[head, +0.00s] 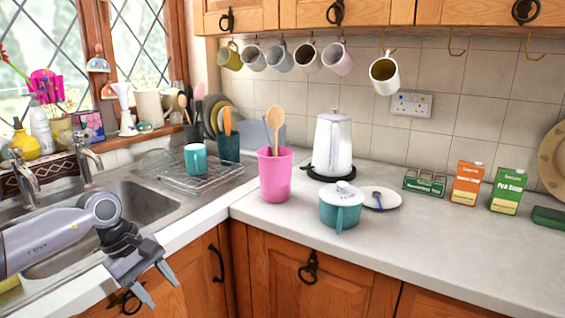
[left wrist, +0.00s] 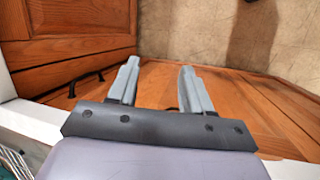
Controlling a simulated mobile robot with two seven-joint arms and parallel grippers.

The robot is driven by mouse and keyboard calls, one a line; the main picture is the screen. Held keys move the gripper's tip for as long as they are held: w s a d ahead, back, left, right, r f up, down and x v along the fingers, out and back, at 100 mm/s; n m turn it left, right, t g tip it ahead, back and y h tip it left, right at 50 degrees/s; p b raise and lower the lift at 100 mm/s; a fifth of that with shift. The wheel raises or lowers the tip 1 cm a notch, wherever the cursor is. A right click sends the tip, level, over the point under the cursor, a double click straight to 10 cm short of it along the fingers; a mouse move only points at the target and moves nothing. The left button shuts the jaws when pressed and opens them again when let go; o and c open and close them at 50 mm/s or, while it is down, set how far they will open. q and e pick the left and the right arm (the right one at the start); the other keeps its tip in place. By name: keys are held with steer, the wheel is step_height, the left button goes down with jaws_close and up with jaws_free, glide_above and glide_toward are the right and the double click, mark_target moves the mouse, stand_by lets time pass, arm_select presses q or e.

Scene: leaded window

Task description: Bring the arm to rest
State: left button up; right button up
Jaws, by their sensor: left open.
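My left gripper (head: 157,288) is at the lower left of the head view, in front of the sink counter's front edge. Its arm comes in from the left across the sink. Its two fingers are spread apart with nothing between them. In the left wrist view, the open fingers (left wrist: 155,88) point past the counter edge, with wooden cabinet doors and the floor beyond them. The right gripper is not in either view.
A sink (head: 130,205) with a tap (head: 87,155) lies beside the arm. A dish rack (head: 205,178) holds a teal mug (head: 195,159). A pink utensil pot (head: 276,178), a teal lidded pot (head: 341,208) and a white kettle (head: 331,145) stand on the counter. The right counter front is clear.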

arm_select(q)
steer(key=s+d+f+n+t+h+b, duration=0.2)
steer(key=s+d+n+t+h, duration=0.2)
steer(key=d+n+h, duration=0.55)
steer(key=s+d+f+n+t+h+b, duration=0.25)
steer(key=s+d+n+h, duration=0.2)
steer(key=d+n, duration=0.95)
steer(key=a+f+n+t+y+b, duration=0.1)
steer(key=a+f+n+t+y, duration=0.3)
steer(key=n, duration=0.6)
steer(key=a+f+n+t+y+b, duration=0.15)
steer(key=f+n+t+y, duration=0.35)
steer(key=n, duration=0.6)
steer(key=s+a+f+n+g+y+b, duration=0.1)
steer(key=s+a+f+n+g+y, duration=0.25)
steer(key=s+f+n, duration=0.35)
steer(key=s+a+f+n+g+y, duration=0.2)
steer(key=s+a+f+n+y, duration=0.15)
steer(key=s+f+n, duration=0.35)
step_height(320, 180, up, 8)
steer(key=a+p, duration=0.2)
steer(key=p, duration=1)
steer(key=shift+s+a+g, duration=0.25)
steer(key=shift+g, duration=0.05)
